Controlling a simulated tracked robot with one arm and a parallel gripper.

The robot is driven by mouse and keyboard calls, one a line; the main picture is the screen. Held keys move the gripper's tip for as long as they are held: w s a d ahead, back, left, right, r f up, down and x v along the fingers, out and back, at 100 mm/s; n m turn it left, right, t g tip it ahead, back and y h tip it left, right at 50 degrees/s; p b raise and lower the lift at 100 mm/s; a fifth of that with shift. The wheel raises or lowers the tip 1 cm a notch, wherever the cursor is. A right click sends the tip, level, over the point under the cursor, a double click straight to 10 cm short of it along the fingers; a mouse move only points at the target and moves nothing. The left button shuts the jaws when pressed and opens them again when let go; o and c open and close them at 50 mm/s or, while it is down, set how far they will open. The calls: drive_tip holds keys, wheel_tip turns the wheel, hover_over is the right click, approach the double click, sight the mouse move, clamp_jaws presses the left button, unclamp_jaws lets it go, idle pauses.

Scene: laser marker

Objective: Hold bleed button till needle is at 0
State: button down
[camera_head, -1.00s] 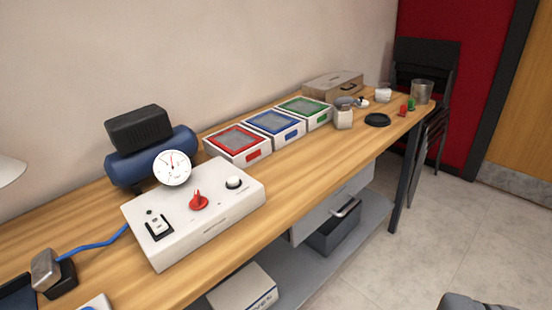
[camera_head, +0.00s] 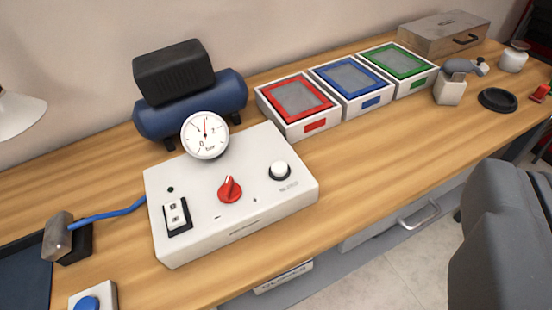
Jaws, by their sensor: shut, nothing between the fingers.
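The white control box (camera_head: 232,232) sits on the wooden bench. Its white round bleed button (camera_head: 280,170) is in a dark ring at the right of the top face, with nothing touching it. The round white gauge (camera_head: 205,135), marked in bar, stands behind the box. Its red needle points nearly straight up, away from the 0 at the lower left.
The box also has a red knob (camera_head: 230,190) and a white rocker switch (camera_head: 176,214). A blue tank compressor (camera_head: 190,117) stands behind it. Red (camera_head: 295,105), blue (camera_head: 350,86) and green (camera_head: 398,68) framed trays line the back.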

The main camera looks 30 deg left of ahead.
drive_tip(key=shift+w, duration=0.1)
drive_tip(key=n+g+p, duration=0.6)
drive_tip(key=n+p, duration=0.4)
drive_tip(key=p, duration=2.3)
hover_over(277, 173)
wheel_tip(277, 173, down, 18)
drive_tip(key=shift+f+b, duration=2.65)
drive_tip(key=shift+f, duration=1.75)
